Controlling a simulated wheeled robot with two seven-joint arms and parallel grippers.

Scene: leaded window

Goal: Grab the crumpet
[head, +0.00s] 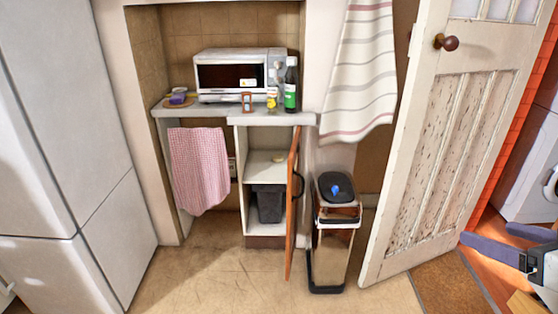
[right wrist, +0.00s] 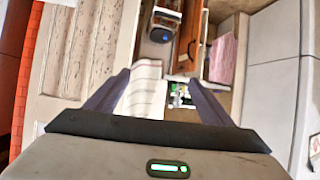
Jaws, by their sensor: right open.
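A small round beige thing, which looks like the crumpet (head: 279,157), lies on the upper shelf (head: 258,170) inside the open cabinet below the counter. It is too small to be sure of, and I cannot make it out in the right wrist view. My right gripper (head: 487,233) is open at the right edge of the head view, far from the cabinet, in front of the doorway. Its two spread fingers also show in the right wrist view (right wrist: 156,78), with nothing between them. My left gripper is not in view.
The cabinet's wooden door (head: 291,200) stands open toward me. A bin (head: 333,240) stands right of it, then a large open white door (head: 440,140). A microwave (head: 240,76) and bottles stand on the counter (head: 215,115). The floor (head: 220,280) before the cabinet is clear.

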